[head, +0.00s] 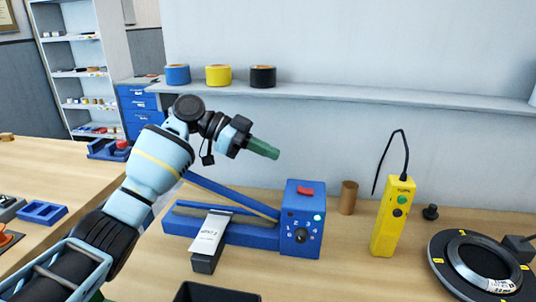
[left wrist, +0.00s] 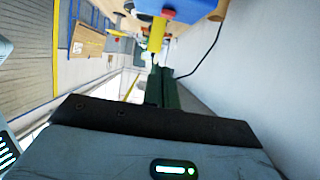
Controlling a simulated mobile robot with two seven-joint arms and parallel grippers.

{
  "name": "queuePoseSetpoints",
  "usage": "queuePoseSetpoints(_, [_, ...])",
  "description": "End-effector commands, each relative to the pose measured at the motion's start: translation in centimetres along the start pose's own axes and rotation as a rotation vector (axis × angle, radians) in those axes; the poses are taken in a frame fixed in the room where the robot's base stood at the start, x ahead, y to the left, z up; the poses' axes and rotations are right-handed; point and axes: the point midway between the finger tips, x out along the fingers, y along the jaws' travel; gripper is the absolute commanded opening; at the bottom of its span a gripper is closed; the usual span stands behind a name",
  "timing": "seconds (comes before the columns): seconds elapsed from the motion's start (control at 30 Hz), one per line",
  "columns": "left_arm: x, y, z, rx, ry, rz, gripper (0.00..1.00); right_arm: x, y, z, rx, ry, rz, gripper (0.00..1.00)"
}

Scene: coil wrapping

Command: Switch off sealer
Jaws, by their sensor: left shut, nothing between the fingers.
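The blue sealer (head: 302,222) stands on the wooden table in the middle of the head view. It has a red switch (head: 305,190) on top, a lit green light and a numbered dial on its front. Its long arm and base stretch to the left. My left gripper (head: 265,150) is in the air above and to the left of the sealer's box, apart from it, with its green fingers together and empty. In the left wrist view the green fingers (left wrist: 160,88) point toward a blue body that is partly cut off at the top. My right gripper is not in view.
A yellow pendant (head: 393,218) with a black cable stands right of the sealer, with a brown cylinder (head: 348,197) between them. A black ring (head: 478,262) lies at the right. A white packet (head: 209,234) lies across the sealer's base. A shelf (head: 350,93) with tape rolls runs behind.

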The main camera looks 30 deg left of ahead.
Motion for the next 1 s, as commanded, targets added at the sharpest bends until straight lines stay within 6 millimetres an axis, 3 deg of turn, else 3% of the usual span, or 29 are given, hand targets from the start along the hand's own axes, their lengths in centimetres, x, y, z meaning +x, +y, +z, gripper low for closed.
queuePoseSetpoints(0.4, [7.7,0.1,-0.3,0.002,0.000,0.002,0.00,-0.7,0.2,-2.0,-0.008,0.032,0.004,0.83])
queuePoseSetpoints(0.63, [8.3,0.1,2.9,-0.001,-0.001,0.001,0.00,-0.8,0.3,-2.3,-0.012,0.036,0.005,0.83])
queuePoseSetpoints(1.0, [8.5,0.1,3.9,0.000,-0.001,0.001,0.00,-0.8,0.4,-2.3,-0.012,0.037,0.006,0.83])
